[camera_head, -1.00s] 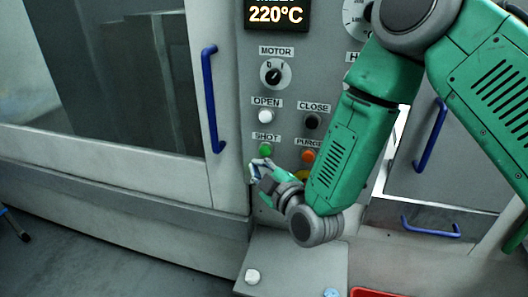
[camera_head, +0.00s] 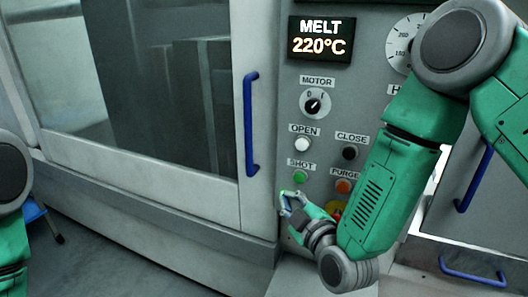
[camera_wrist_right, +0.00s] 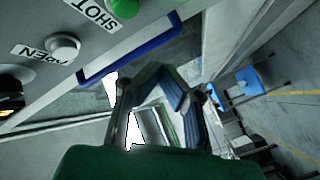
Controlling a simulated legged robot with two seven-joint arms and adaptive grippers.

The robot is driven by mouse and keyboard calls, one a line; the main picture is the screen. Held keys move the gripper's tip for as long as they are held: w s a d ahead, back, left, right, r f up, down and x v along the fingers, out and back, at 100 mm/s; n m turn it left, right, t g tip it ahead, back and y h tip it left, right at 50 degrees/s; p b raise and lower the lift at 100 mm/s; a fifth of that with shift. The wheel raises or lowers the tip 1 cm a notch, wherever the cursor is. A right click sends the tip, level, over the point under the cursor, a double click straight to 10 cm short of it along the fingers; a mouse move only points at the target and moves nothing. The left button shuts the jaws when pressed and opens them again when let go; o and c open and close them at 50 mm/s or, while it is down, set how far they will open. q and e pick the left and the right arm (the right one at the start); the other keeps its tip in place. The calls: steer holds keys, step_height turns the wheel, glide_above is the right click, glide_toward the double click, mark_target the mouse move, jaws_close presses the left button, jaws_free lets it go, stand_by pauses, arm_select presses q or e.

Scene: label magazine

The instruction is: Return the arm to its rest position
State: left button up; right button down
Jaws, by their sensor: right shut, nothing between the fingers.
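My right arm comes in from the right in the head view, with green links and grey joints. It reaches down across the control panel (camera_head: 375,80). My right gripper (camera_head: 287,204) is shut and empty, just below and left of the green SHOT button (camera_head: 300,177), in front of the panel's lower part. In the right wrist view the fingers (camera_wrist_right: 168,80) show with nothing held. The SHOT button is at the top there. Contact with the panel cannot be told. Part of my left arm shows at the left edge; its gripper is out of the picture.
The machine door has a blue vertical handle (camera_head: 250,125) close to the right gripper. A red and yellow button (camera_head: 335,211) is partly hidden by my right arm. More blue handles (camera_head: 472,272) are at the right. A blue stool (camera_head: 34,212) stands on the floor at left.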

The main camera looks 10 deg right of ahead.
steer(key=s+d+f+m+g+h+b, duration=0.1)
steer(key=s+d+f+m+g+b, duration=0.15)
steer(key=s+f, duration=0.45)
steer(key=s+d+f+m+g+b, duration=0.1)
steer(key=s+f+g, duration=0.3)
steer(key=f, duration=0.6)
steer(key=s+d+f+m+g+h+b, duration=0.1)
steer(key=s+d+f+m+g+b, duration=0.15)
steer(key=s+f, duration=0.45)
steer(key=s+d+f+m+g+b, duration=0.1)
steer(key=s+d+f+m+g, duration=0.1)
steer(key=s+f, duration=0.4)
steer(key=s+d+f+m+g+h+b, duration=0.1)
steer(key=s+d+f+m+g+b, duration=0.1)
steer(key=s, duration=0.8)
step_height(320, 180, down, 4)
steer(key=d+m+g, duration=0.1)
steer(key=d+g, duration=0.1)
steer(key=g, duration=0.1)
steer(key=shift+s+d+h, duration=0.3)
steer(key=shift+s, duration=0.05)
